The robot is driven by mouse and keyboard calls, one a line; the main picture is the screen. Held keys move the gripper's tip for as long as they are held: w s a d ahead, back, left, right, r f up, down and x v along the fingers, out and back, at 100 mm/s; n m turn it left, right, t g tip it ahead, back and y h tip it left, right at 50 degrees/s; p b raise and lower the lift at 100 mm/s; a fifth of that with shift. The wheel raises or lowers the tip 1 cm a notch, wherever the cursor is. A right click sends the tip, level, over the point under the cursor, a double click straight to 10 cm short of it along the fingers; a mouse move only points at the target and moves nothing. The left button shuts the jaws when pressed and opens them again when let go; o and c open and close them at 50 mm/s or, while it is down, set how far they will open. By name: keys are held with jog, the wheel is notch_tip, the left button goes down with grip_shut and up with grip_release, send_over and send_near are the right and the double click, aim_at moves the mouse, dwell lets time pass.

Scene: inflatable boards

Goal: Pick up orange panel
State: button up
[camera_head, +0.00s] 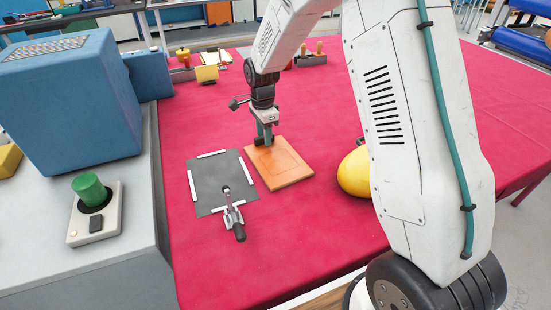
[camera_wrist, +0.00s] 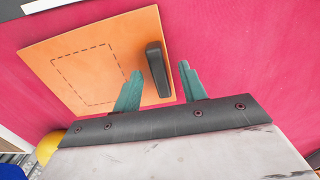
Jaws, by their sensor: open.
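The orange panel (camera_head: 285,167) is a flat square board lying on the red cloth, with a dashed square marked on it. In the wrist view the orange panel (camera_wrist: 95,62) has a dark upright handle (camera_wrist: 157,68) near its right edge. My gripper (camera_head: 265,138) is at the panel's far edge in the head view. In the wrist view my gripper (camera_wrist: 160,82) is open, with one teal finger on each side of the handle. Whether the fingers touch the handle cannot be told. In the head view my gripper partly hides the handle.
A dark plate (camera_head: 213,178) with white edge marks and a toggle clamp (camera_head: 234,218) lies left of the panel. A yellow round object (camera_head: 356,172) is on the right, partly behind my arm. Small blocks (camera_head: 206,73) stand farther back. The cloth in front is clear.

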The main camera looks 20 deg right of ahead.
grip_shut()
jog(key=shift+r, duration=0.15)
